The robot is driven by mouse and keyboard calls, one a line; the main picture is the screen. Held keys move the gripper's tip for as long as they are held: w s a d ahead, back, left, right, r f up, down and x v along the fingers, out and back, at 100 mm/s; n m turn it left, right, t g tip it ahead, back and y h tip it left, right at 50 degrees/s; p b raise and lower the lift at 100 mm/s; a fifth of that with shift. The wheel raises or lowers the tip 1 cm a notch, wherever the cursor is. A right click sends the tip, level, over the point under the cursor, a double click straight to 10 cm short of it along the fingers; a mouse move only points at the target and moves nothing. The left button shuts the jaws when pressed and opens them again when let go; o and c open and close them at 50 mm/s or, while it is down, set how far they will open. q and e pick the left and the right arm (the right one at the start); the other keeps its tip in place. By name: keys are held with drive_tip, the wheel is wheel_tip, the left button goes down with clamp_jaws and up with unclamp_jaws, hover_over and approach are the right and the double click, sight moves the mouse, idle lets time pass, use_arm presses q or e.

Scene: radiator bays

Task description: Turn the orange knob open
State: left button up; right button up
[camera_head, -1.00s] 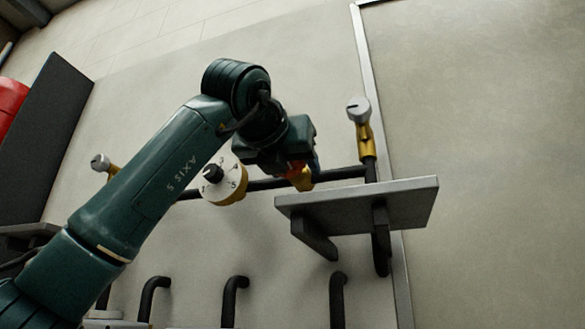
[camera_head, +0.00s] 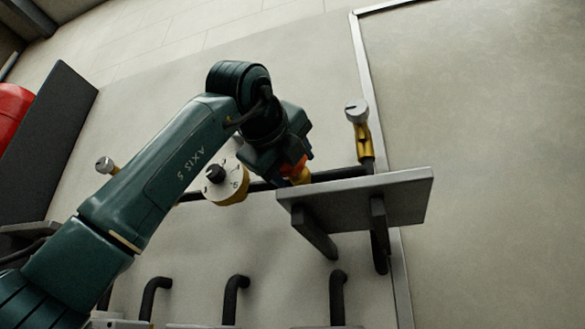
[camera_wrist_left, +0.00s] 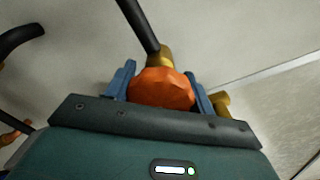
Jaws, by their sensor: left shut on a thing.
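The orange knob (camera_wrist_left: 162,88) is a faceted cap on a brass valve (camera_wrist_left: 160,58) at a dark pipe. It fills the gap between the blue fingers of my left gripper (camera_wrist_left: 161,90) in the left wrist view. My left gripper (camera_head: 299,163) is shut on the knob, with a finger on either side. In the head view only a small orange part of the knob (camera_head: 294,167) shows below the gripper body, with brass under it. The knob's marking, if any, cannot be seen. My right gripper is not in view.
A grey shelf (camera_head: 405,197) on brackets juts out just below right of the knob. A white numbered dial (camera_head: 229,186) stands to its left. Grey-capped brass valves stand at the right (camera_head: 357,113) and far left (camera_head: 106,165). Dark bent pipes (camera_head: 235,285) rise below.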

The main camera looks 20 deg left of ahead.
use_arm(q)
drive_tip(key=n, duration=0.3)
drive_tip(key=shift+d+f+n+b, duration=0.1)
drive_tip(key=shift+f+n+b, duration=0.1)
drive_tip(key=shift+n+b, duration=0.2)
drive_tip(key=n, duration=0.3)
drive_tip(key=shift+n+b, duration=0.3)
drive_tip(key=shift+b, duration=0.1)
drive_tip(key=n, duration=0.3)
drive_tip(key=shift+n+b, duration=0.35)
drive_tip(key=shift+n, duration=0.05)
drive_tip(key=n+b, duration=0.1)
drive_tip(key=n, duration=0.7)
drive_tip(key=shift+n, duration=0.7)
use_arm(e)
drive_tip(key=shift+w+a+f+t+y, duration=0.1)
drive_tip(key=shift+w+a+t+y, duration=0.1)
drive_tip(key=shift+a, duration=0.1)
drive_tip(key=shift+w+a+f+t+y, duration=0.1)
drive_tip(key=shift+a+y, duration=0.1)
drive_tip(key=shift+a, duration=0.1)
use_arm(q)
drive_tip(key=shift+r, duration=0.1)
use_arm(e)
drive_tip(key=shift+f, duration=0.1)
use_arm(q)
drive_tip(key=o, duration=1)
